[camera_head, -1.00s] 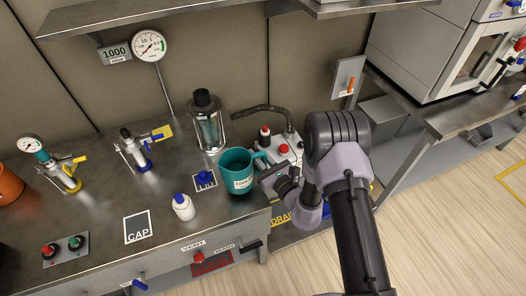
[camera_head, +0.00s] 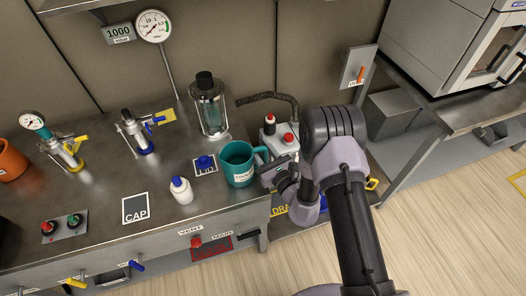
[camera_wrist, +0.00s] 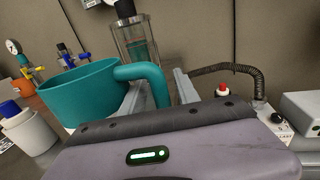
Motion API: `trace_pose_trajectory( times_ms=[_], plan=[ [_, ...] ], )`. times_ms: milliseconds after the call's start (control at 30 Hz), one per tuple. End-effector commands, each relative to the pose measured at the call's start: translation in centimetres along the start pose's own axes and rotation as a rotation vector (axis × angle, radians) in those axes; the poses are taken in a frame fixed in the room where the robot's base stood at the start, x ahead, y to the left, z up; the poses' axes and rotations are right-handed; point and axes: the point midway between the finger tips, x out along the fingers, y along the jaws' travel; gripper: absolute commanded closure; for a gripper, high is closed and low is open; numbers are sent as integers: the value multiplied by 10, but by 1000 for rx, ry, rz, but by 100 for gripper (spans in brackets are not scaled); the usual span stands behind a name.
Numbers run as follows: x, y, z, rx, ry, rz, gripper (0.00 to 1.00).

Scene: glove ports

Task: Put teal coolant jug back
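The teal coolant jug (camera_head: 237,166) is upright at the right end of the steel bench, with a white label on its front. Its handle points right, toward my gripper (camera_head: 272,172). In the wrist view the jug (camera_wrist: 82,95) fills the left middle, and its handle lies between the two fingers of my gripper (camera_wrist: 160,88). Little or no gap shows beside the handle, and I cannot tell whether the fingers press on it. The jug's base is hidden in the wrist view. I cannot tell whether it rests on the bench.
A LID-marked square (camera_head: 205,166) with a blue cap, a white bottle (camera_head: 181,191) and a CAP square (camera_head: 135,210) lie left of the jug. A glass cylinder (camera_head: 210,112) stands behind it. A pump with red knobs (camera_head: 270,127) and black hose is behind my gripper.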

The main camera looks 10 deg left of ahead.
Motion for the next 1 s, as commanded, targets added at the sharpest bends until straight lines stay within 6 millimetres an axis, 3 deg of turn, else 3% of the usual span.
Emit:
trace_pose_trajectory(
  times_ms=[400,533,700,767,867,900,967,1000],
  plan=[
    [-103,-1,1,2,3,-4,62],
    [-118,-1,1,2,1,-2,62],
    [-118,1,7,-2,-10,15,62],
    [-110,8,30,-9,-44,72,62],
    [-97,40,108,-58,-144,300,62],
    [-100,60,146,-101,-179,431,62],
    [-117,94,194,-194,-204,636,62],
    [-136,115,219,-276,-200,770,62]
  ],
)
